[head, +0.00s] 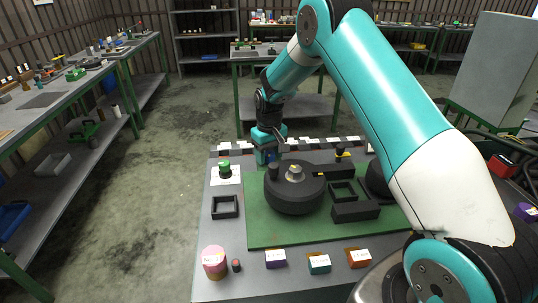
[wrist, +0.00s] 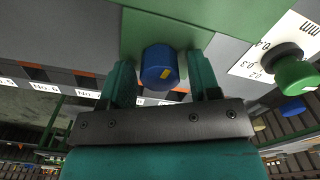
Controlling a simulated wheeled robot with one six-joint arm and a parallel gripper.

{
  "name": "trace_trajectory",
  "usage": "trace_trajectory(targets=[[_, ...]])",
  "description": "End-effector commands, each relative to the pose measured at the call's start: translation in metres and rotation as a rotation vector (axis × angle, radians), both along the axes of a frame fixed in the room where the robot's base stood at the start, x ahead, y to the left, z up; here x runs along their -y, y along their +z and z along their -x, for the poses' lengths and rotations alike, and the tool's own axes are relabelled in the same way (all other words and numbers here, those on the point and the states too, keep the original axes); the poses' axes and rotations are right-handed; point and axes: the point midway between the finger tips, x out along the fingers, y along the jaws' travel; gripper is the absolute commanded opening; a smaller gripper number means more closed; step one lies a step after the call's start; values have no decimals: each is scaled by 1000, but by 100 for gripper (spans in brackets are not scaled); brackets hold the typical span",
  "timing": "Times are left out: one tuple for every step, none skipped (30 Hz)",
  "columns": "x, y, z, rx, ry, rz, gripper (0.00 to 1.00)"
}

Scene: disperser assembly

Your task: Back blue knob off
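In the wrist view the blue knob (wrist: 160,66), with a small yellow mark, stands out from a green surface. The fingers of my gripper (wrist: 161,78) are on either side of it, with a visible gap on both sides. My gripper is open and the knob lies between the fingers, not clasped. In the head view my gripper (head: 268,152) is at the back edge of the green board (head: 262,232), just behind the round black disperser body (head: 295,198). The knob is mostly hidden there by my gripper and the black parts.
A green knob (wrist: 295,75) on a white scale card stands to the right in the wrist view; it is left of the board in the head view (head: 224,168). A pink cylinder (head: 214,262) and several labelled blocks line the front edge. A black square frame (head: 225,207) sits at left.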

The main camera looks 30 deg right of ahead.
Motion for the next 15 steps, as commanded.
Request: trace_trajectory(targets=[[0, 0, 0, -1, 0, 0, 62], [0, -1, 0, -2, 0, 0, 62], [0, -1, 1, -2, 0, 0, 62], [0, -1, 1, -3, 0, 0, 62], [0, -1, 1, -3, 0, 0, 62], [0, -1, 1, -3, 0, -1, 62], [0, -1, 1, -3, 0, -1, 62], [0, -1, 1, -4, 0, -1, 62], [0, 0, 1, -3, 0, 0, 62], [0, 2, 1, -3, -1, 0, 62], [0, 4, 1, -2, -1, 0, 62], [0, 7, 1, -2, -1, 0, 62], [0, 11, 0, -2, -1, 0, 62], [0, 16, 0, 0, -1, 0, 62], [0, 23, 0, 0, -1, 0, 62]])
